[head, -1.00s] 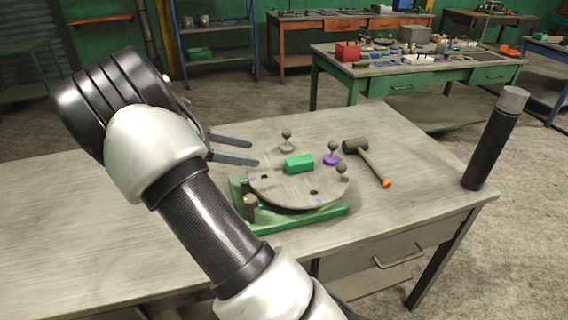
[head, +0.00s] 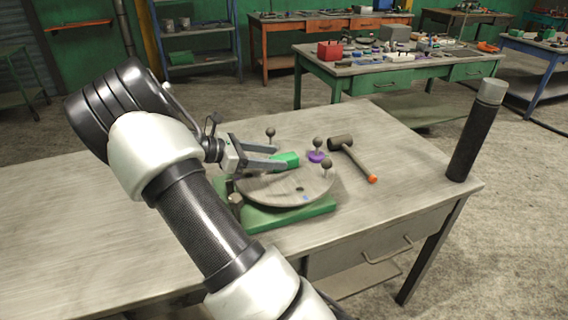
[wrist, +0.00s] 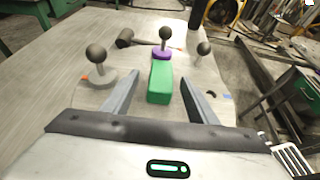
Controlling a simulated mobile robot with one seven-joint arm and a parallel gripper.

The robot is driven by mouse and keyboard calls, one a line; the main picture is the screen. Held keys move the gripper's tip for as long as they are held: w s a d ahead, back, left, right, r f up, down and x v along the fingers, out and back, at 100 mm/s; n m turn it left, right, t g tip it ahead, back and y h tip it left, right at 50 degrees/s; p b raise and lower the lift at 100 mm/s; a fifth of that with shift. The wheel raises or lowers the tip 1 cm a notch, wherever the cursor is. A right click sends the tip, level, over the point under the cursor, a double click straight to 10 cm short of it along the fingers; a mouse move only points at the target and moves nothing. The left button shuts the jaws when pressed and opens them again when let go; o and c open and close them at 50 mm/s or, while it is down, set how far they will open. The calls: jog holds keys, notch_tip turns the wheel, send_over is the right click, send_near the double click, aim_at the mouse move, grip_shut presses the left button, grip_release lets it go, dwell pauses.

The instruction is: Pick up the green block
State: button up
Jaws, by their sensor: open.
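The green block (head: 286,159) lies on the round grey disc (head: 300,193), which sits on a green base (head: 265,219) on the workbench. My gripper (head: 281,156) is open at the left of the block in the head view, its fingers reaching toward the block. In the wrist view the green block (wrist: 159,83) lies between the two open fingers (wrist: 160,97), with a gap to each side. Its near end shows between them; its far end is close to a purple-based knob (wrist: 163,50).
Ball-topped knobs stand around the disc, one grey-based (wrist: 98,62) and another at its right edge (head: 326,167). A hammer (head: 352,157) lies right of the disc. A dark cylinder (head: 475,130) stands at the bench's right edge. The bench's left side is clear.

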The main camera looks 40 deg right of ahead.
aim_at(281, 157)
jog(key=x, duration=0.4)
jog(key=shift+s+d+f, duration=0.1)
jog(key=shift+s, duration=0.05)
jog(key=shift+c, duration=0.4)
jog(key=c, duration=1.1)
notch_tip(281, 157, up, 10)
jog(key=shift+r+p, duration=0.1)
jog(key=shift+p, duration=0.5)
